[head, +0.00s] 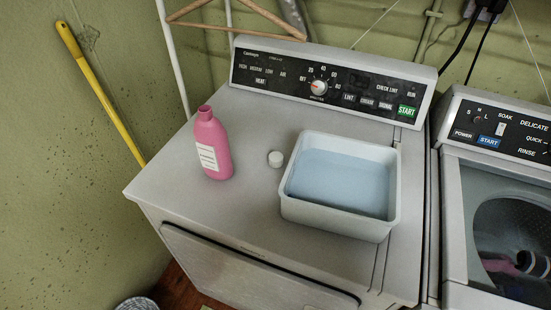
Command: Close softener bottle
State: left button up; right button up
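A pink softener bottle (214,146) with a white label stands upright on the left part of the dryer top. Its neck at the top shows no white cap on it. A small white cap (275,159) lies on the dryer top to the right of the bottle, apart from it and close to the tub's left side. Neither of my grippers is in view.
A white tub (340,223) of bluish liquid stands right of the cap on the dryer (240,210). The control panel rises behind. An open washer (460,240) stands at right. A yellow pole (100,92) leans at left. The dryer's front left top is clear.

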aim_at(211, 137)
jog(key=j+z, duration=0.2)
jog(key=z, duration=0.2)
jog(key=k+j+z, duration=0.1)
jog(key=z, duration=0.25)
jog(key=k+j+z, duration=0.1)
jog(key=z, duration=0.3)
jog(key=j, duration=0.15)
